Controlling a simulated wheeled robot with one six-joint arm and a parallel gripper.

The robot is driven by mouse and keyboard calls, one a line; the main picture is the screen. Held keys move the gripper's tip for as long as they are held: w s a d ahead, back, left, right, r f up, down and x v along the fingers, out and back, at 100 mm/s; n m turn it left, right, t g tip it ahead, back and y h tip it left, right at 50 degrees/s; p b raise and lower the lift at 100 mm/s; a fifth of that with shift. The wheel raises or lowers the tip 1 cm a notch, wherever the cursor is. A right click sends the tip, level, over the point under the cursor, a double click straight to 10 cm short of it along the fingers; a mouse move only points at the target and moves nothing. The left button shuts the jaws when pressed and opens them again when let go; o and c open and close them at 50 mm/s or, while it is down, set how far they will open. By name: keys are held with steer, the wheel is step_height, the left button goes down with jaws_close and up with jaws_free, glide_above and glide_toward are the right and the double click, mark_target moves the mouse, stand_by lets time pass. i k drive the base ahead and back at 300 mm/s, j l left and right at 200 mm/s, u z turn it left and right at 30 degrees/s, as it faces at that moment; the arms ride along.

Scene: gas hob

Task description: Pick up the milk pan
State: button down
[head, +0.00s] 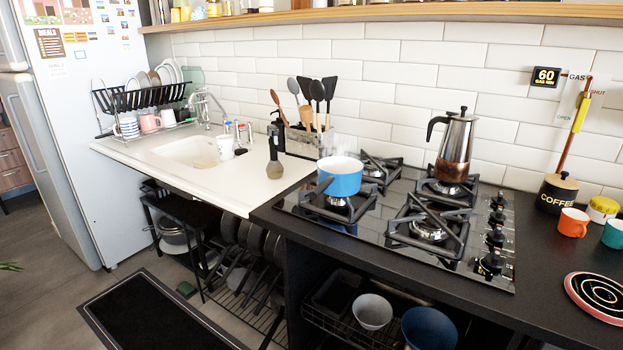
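The milk pan (341,178) is a small blue pan with a white inside. It sits upright on the front left burner of the black glass gas hob (378,230). My gripper is not in view.
A moka pot (455,150) stands on the back right burner. A utensil holder (301,140) and a dark upright object (274,160) stand left of the pan. A coffee jar (556,195), mugs and a round trivet (598,296) lie right. The front right burner (429,229) is bare.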

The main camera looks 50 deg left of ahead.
mark_target(337, 177)
steer(key=u, duration=1.55)
steer(key=z, duration=1.95)
steer(key=u, duration=2)
